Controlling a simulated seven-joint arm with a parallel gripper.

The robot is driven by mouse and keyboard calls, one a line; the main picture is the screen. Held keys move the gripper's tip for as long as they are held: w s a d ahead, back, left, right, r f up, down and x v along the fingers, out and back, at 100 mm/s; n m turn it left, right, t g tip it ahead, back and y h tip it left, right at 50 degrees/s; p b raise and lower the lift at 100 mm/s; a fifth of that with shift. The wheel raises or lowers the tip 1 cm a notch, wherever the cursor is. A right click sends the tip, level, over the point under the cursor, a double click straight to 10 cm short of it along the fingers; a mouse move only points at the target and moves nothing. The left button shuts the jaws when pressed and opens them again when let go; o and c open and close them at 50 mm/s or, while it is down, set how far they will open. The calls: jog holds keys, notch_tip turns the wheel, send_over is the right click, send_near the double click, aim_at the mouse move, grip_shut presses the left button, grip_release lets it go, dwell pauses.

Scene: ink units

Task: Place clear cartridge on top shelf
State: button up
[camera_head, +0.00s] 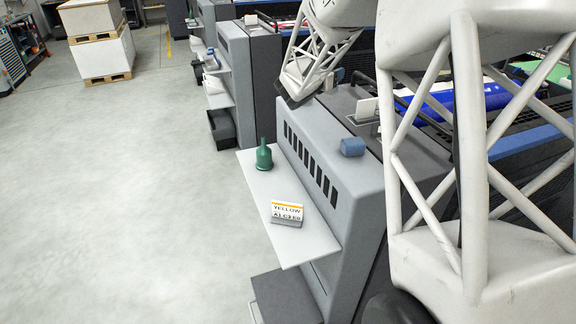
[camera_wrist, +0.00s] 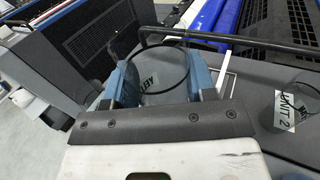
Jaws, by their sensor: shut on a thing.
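In the wrist view, my gripper (camera_wrist: 162,68) is shut on a clear cartridge (camera_wrist: 165,93), with one blue finger on each side. The cartridge is see-through with a dark round rim, and a pale label shows at it or through it. In the head view the cartridge cannot be made out. The light grey upper shelf (camera_head: 250,174) juts from the side of the grey press unit (camera_head: 355,205).
A second clear round thing (camera_wrist: 277,112) sits by the UNIT 2 label at right in the wrist view. A blue object (camera_head: 352,146) lies on the unit's top edge. A dark lower step (camera_head: 285,300) is below the shelf. The shelf is bare between bottle and sign.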

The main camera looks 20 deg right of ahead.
notch_tip(320, 180, up, 5)
jog(key=m+g, duration=0.1)
send_over(265, 187)
notch_tip(265, 187, down, 28)
jog(key=shift+a+r+h, duration=0.15)
jog(key=shift+r+h, duration=0.1)
jog(key=shift+h, duration=0.15)
notch_tip(265, 187, down, 6)
jog(key=shift+f, duration=0.15)
dwell(0.5)
jog(key=shift+f, duration=1.85)
jog(key=shift+f, duration=0.1)
